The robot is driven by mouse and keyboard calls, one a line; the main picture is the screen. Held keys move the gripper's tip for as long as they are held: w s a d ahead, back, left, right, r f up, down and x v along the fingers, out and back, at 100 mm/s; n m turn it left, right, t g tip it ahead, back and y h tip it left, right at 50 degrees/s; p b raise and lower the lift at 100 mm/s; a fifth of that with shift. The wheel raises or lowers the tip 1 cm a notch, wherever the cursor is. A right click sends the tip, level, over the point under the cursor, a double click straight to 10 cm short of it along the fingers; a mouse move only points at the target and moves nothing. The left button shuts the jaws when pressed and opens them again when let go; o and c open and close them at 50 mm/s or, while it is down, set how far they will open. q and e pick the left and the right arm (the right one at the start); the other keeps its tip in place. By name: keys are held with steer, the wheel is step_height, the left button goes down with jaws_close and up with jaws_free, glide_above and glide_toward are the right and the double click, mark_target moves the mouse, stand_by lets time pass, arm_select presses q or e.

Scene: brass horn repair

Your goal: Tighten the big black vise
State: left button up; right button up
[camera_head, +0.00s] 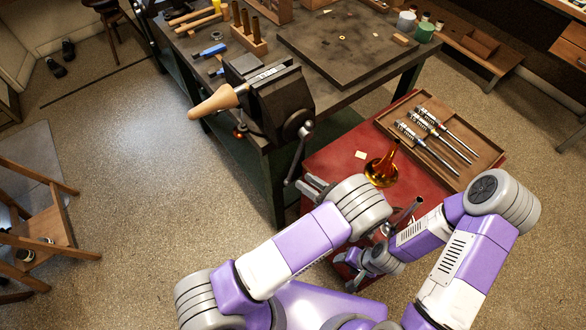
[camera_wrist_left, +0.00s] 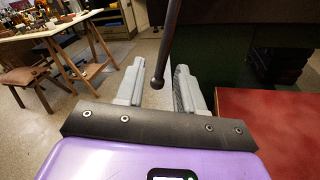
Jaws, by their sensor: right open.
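The big black vise (camera_head: 280,98) is mounted at the near corner of the workbench. A tapered wooden piece with a metal bar (camera_head: 215,102) is at its jaws. The vise handle (camera_head: 296,155) hangs down, slightly tilted, from the screw at the vise's front. My left gripper (camera_head: 308,187) is by the handle's lower end. In the left wrist view, the handle's ball end (camera_wrist_left: 158,83) appears between the two grey fingers of my open left gripper (camera_wrist_left: 159,88); I see gaps and no clear contact. My right gripper (camera_head: 347,270) is low near the red cabinet's front, open, partly hidden by my arms.
The workbench (camera_head: 345,102) carries a dark board and tools. Open floor lies left of the bench; a wooden chair (camera_head: 45,225) stands there.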

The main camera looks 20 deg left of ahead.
mark_target(293, 168)
arm_select(q)
steer(key=shift+t, duration=0.4)
steer(key=x, duration=0.4)
steer(key=r+x, duration=0.1)
steer(key=x, duration=0.2)
steer(key=shift+w+d+r, duration=0.1)
steer(key=shift+w+d, duration=0.05)
steer(key=shift+w, duration=0.2)
jaws_close()
